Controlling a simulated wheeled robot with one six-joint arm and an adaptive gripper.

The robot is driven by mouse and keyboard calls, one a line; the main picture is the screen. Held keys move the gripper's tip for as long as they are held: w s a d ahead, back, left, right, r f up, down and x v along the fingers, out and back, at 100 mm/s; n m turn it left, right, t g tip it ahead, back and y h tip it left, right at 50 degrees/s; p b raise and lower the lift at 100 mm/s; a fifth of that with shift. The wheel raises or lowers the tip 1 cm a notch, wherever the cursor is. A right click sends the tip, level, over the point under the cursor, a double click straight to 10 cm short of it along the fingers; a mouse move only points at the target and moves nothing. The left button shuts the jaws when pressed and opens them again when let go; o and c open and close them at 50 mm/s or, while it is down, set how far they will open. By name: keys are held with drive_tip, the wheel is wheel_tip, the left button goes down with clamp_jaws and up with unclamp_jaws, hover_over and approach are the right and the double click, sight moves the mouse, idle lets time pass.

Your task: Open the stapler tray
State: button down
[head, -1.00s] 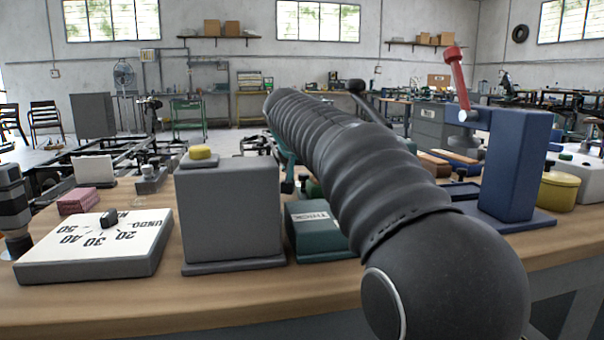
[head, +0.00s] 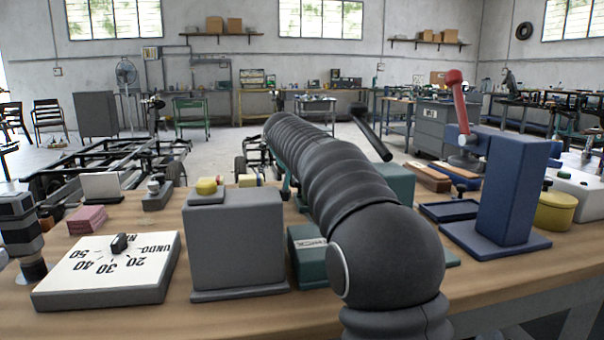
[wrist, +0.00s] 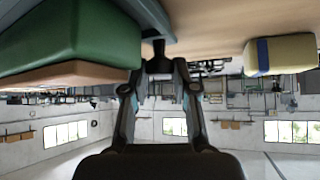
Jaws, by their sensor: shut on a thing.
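A teal-green machine, likely the stapler, stands mid-table, largely hidden behind my arm. Its low box (head: 306,243) with a white label shows left of the arm, and a teal block (head: 397,181) shows to the right. In the wrist view, which is upside down, a green body (wrist: 75,35) fills the upper left beside a teal-grey bar (wrist: 147,17). My gripper (wrist: 157,62) is shut on a small dark piece (wrist: 157,46) at that bar. I cannot tell clearly whether this is the tray's handle. The head view hides my gripper behind the arm.
A grey box (head: 237,242) and a white dial board (head: 110,268) stand left of the arm. A blue press (head: 505,190) with a red lever stands right. A dark rod (head: 372,135) slants up behind the arm. A cream block with a blue band (wrist: 280,55) lies nearby.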

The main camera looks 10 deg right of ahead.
drive_tip(key=shift+w+p, duration=0.45)
drive_tip(key=shift+w, duration=0.6)
drive_tip(key=c, duration=0.9)
unclamp_jaws()
drive_tip(key=shift+c, duration=0.2)
drive_tip(key=v, duration=1.2)
drive_tip(key=shift+s, duration=0.1)
